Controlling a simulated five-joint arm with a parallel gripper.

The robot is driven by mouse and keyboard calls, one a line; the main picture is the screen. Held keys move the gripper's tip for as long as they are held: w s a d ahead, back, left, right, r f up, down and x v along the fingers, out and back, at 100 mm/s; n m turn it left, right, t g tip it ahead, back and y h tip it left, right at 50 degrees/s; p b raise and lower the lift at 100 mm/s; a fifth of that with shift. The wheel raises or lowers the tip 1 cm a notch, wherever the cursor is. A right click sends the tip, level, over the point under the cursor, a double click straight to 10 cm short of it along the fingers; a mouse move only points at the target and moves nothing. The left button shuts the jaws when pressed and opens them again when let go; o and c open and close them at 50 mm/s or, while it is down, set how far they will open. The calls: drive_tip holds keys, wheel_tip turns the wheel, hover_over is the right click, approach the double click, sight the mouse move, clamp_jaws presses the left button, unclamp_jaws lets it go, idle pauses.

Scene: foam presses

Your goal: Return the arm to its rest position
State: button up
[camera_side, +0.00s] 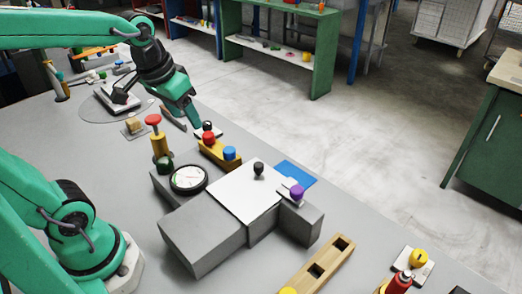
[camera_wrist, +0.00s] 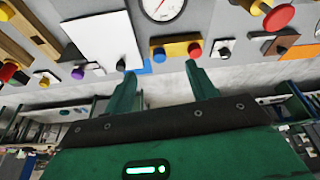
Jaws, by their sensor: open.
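My gripper (camera_side: 194,122) hangs above the far part of the grey table (camera_side: 110,175) in the side view, at the end of my green arm. In the wrist view my gripper (camera_wrist: 162,82) shows two green fingers spread apart with nothing between them. The yellow block (camera_wrist: 176,46) with a blue and a red cap lies beyond the fingertips there. In the side view the same yellow block (camera_side: 210,153) is just below and to the right of my gripper. I cannot tell the exact gap between the fingertips and the things below.
A grey block assembly (camera_side: 205,240) with a white plate (camera_side: 237,190) and a round gauge (camera_side: 188,178) stands mid-table. A red-topped post (camera_side: 153,120) rises behind it. A wooden slotted bar (camera_side: 317,268) lies at the front. Bare table lies left of the blocks.

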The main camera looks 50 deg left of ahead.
drive_tip(key=s+d+m+t, duration=0.1)
drive_tip(key=s+d, duration=0.2)
drive_tip(key=s, duration=0.2)
drive_tip(key=shift+s+f+t, duration=0.2)
drive_tip(key=shift+s+t, duration=0.2)
drive_tip(key=shift+w+a+r, duration=0.1)
drive_tip(key=shift+w, duration=0.05)
drive_tip(key=shift+c, duration=0.4)
idle(0.5)
